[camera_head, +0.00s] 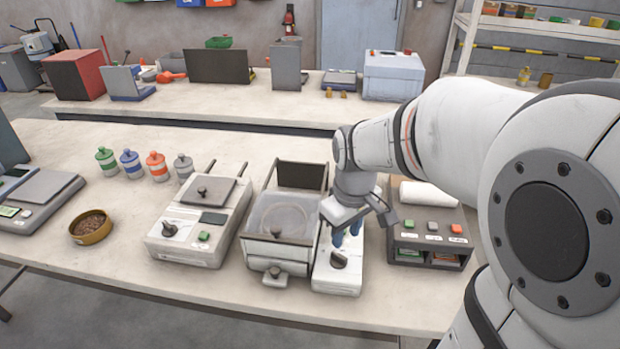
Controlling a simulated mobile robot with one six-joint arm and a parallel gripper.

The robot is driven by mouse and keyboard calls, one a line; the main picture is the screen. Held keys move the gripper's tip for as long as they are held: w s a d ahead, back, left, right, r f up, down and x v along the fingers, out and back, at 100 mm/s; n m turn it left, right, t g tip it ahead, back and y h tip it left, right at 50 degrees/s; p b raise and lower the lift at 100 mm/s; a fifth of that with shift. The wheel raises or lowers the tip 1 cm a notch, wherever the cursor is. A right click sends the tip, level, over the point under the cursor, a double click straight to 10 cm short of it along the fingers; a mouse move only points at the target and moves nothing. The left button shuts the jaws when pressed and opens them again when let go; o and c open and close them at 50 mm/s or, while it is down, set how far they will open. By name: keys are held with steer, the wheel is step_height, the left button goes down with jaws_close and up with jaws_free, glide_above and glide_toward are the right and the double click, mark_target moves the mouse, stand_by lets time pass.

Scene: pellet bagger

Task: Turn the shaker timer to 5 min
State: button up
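The shaker (283,222) is a pale machine with a round sieve pan and a raised dark lid at its back. On its right is a white control panel (336,281) with a dark timer knob (339,259). The scale marks around the knob are too small to read. My gripper (347,234) points down over this panel, just behind and above the knob. Its two blue fingertips show apart with nothing visible between them. The gripper and wrist hide the rear of the panel. I see no clear contact with the knob.
A white machine (200,217) with its own dial and green button stands left of the shaker. A grey unit (432,236) with coloured buttons stands close on the right. A pellet bowl (91,228) and several bottles are farther left. The bench front edge is clear.

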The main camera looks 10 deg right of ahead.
mark_target(337, 253)
steer(key=w+f+n, duration=0.1)
steer(key=w, duration=0.1)
steer(key=w+f+n+g, duration=0.1)
steer(key=w+f, duration=0.1)
steer(key=shift+w+f+n, duration=0.2)
steer(key=shift+f+n, duration=0.1)
steer(key=shift+f, duration=0.05)
step_height(337, 253, down, 8)
steer(key=shift+r, duration=0.2)
steer(key=shift+c, duration=0.4)
jaws_close()
